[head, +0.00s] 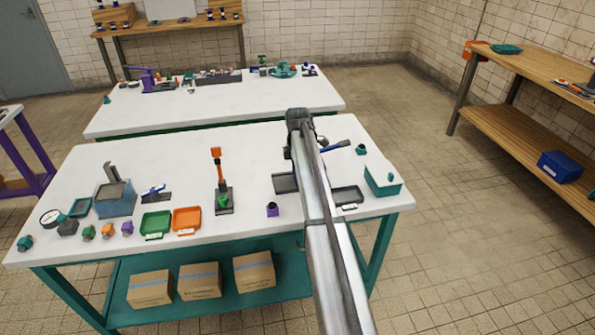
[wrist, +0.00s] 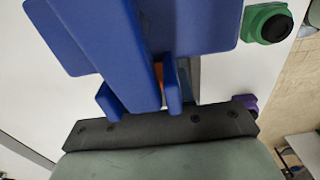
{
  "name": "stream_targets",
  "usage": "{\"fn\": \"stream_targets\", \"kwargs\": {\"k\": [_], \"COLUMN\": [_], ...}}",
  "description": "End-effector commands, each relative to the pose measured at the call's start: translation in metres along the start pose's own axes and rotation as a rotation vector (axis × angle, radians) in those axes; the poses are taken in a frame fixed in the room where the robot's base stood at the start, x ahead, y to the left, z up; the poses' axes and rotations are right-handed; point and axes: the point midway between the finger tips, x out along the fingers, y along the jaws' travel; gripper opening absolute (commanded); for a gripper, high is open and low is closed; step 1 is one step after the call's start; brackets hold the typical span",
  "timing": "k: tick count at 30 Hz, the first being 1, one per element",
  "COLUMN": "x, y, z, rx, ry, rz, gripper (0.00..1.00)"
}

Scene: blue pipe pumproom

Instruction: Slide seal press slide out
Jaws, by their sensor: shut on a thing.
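In the wrist view, my gripper (wrist: 143,92) is at the bottom centre, with a dark palm bar below its fingers. It is shut on a long blue part (wrist: 132,50), which widens into a broad blue piece at the top. I cannot tell whether this blue part is the seal press slide. A bit of orange (wrist: 159,74) shows beside it. In the head view my arm hides my gripper; a blue handle-like piece (head: 336,146) sticks out to the right of the arm's far end. I cannot make out the seal press for certain.
Dark trays (head: 348,194) lie near the arm on the white table (head: 90,170). A teal box (head: 383,181) stands at the right edge. An orange-handled lever device (head: 216,165) stands left of the arm. Green (head: 155,224) and orange trays (head: 186,219) lie further left.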

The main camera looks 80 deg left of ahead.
Motion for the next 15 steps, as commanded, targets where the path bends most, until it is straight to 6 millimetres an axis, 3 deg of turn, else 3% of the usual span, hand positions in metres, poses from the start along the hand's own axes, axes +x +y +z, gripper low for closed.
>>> {"fn": "stream_targets", "kwargs": {"k": [10,15], "x": [0.000,0.000], "y": [0.000,0.000], "z": [-0.005,-0.033], "rx": [-0.001,-0.002], "ry": [0.000,0.000], "rz": [0.000,0.000], "gripper": [0.00,0.00]}}
